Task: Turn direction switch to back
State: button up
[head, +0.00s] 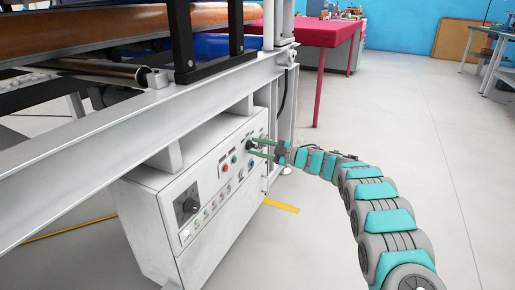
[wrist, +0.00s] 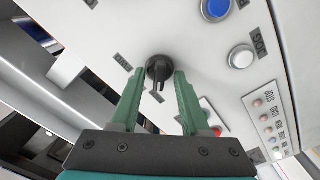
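I cannot tell whether the fingertips touch the knob. In the head view my gripper (head: 252,148) reaches the far right end of the panel (head: 212,178), where the fingers partly hide the switch.
A second black knob (wrist: 215,8), a blue button (wrist: 243,3), a white button (wrist: 241,57) and a partly hidden red button (wrist: 215,131) lie nearby. A white frame beam (head: 130,125) runs above the box.

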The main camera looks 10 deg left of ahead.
jog(key=v, duration=0.7)
jog(key=shift+d, duration=0.35)
jog(key=shift+s, duration=0.1)
